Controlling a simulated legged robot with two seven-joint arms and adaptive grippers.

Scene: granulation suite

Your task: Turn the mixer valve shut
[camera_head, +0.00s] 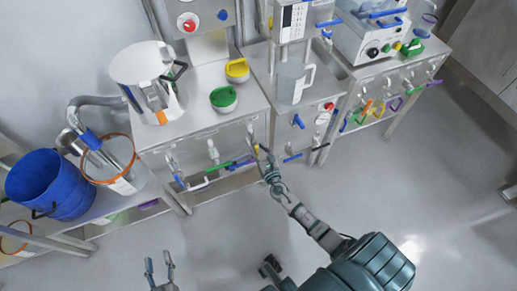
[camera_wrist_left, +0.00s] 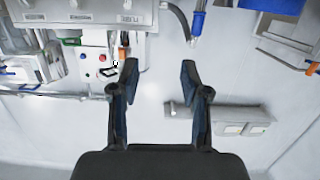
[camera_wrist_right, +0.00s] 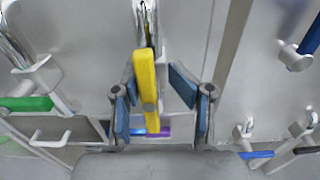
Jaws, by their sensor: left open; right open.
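A yellow lever handle (camera_wrist_right: 146,82) on a valve stands upright between the fingers of my right gripper (camera_wrist_right: 152,88) in the right wrist view. The fingers are open on both sides of it and I see no clear grip. In the head view my right gripper (camera_head: 262,156) reaches the front of the steel bench and partly hides this handle. No label shows which valve is the mixer's. My left gripper (camera_head: 160,264) is open and empty, low in the head view, away from the bench; it also shows open in the left wrist view (camera_wrist_left: 158,78).
The floor is clear at right.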

